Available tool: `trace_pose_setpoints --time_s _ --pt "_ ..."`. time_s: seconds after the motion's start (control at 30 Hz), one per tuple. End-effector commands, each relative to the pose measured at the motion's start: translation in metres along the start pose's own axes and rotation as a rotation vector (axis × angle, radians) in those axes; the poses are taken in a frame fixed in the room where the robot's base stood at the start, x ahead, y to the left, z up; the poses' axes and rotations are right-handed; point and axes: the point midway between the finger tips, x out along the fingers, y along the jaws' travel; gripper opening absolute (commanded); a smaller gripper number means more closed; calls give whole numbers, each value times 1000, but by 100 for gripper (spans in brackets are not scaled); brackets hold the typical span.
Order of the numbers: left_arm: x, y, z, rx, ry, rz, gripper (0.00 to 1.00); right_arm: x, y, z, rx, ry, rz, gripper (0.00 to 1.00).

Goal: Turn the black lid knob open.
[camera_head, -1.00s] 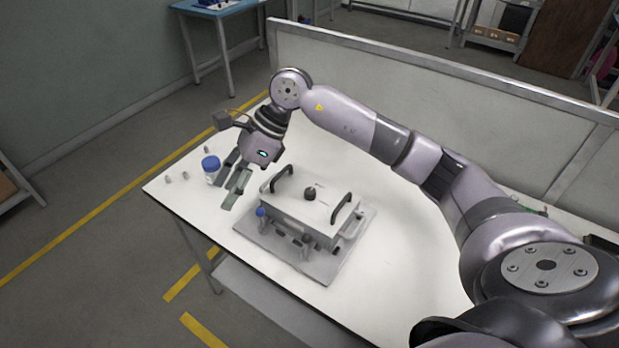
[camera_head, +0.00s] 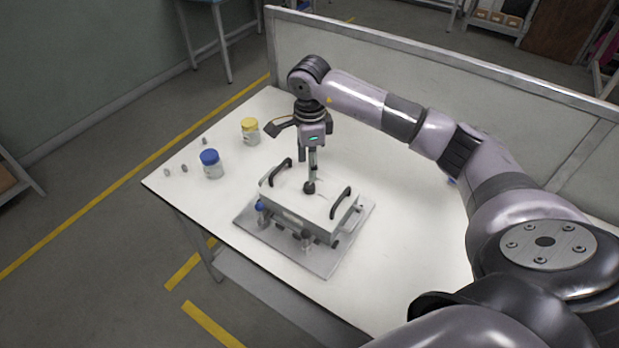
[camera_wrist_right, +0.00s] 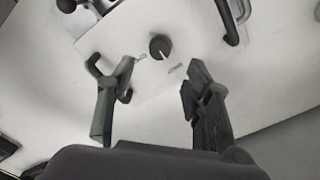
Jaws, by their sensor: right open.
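The black lid knob (camera_head: 309,187) stands in the middle of the white lid (camera_head: 327,200) of a box. In the right wrist view the knob (camera_wrist_right: 160,46) is a round black cap with a pale line on it, beyond my fingertips. My right gripper (camera_head: 312,170) points down close above the knob in the head view. In the right wrist view my right gripper (camera_wrist_right: 160,75) is open and empty, with its fingers spread wider than the knob. I cannot tell the exact height gap. My left gripper is not in view.
The lid has two black handles, left (camera_head: 281,172) and right (camera_head: 340,203) of the knob. The box sits on a grey base plate (camera_head: 322,268). A blue-capped jar (camera_head: 211,165) and a yellow-capped jar (camera_head: 250,131) stand to the left. The front right of the table is clear.

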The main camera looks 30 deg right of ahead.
Motion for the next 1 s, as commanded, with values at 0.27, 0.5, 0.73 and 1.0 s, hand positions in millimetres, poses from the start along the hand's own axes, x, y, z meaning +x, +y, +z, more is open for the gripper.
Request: trace_pose_setpoints --time_s 0.27,0.5,0.73,1.0 --pt "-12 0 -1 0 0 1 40 51 1 0 -1 0 3 46" --pt "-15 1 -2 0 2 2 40 70 0 1 -1 -1 0 46" --pt "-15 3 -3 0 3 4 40 71 0 1 -1 -1 0 46" --pt "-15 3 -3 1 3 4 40 71 0 1 -1 -1 0 31"
